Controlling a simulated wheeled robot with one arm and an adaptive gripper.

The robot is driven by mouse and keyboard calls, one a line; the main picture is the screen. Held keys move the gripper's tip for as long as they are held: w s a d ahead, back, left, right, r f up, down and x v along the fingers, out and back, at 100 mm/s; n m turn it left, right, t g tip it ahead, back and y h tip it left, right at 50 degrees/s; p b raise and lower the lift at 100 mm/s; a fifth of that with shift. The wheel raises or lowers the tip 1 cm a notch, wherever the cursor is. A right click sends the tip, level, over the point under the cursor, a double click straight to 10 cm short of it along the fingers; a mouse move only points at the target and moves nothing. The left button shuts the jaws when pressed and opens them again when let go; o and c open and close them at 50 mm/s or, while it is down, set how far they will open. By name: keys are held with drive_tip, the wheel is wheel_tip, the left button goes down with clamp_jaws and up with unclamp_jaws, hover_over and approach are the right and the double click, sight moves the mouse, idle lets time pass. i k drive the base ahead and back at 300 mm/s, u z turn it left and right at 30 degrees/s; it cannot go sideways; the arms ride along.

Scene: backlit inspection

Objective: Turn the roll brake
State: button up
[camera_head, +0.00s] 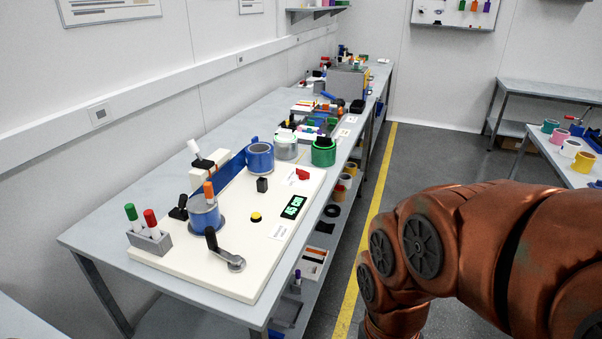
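A cream board (170,262) lies on the long grey bench. It carries a blue roll (206,216) on a round base, with an orange piece (208,191) upright at its top. A crank (228,252) with a black handle sits at the board's front. A small red lever-like part (302,174), a black block (262,185) and a black piece (179,209) beside the roll also show. I cannot tell for sure which part is the roll brake. My brown arm fills the lower right, apart from the board; my gripper is out of view.
A grey holder (150,240) with green and red markers stands at the board's left corner. A green display (294,206) and yellow button (256,217) are on the board. Blue, clear and green round items (323,152) stand behind. Floor is open right of the bench (130,220).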

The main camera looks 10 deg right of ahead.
sight(303, 174)
drive_tip(key=z, duration=0.5)
drive_tip(key=k, duration=0.6)
drive_tip(key=z, duration=0.55)
drive_tip(key=i, duration=0.65)
drive_tip(key=u, duration=0.95)
drive_tip(key=i, duration=0.85)
drive_tip(key=u, duration=0.95)
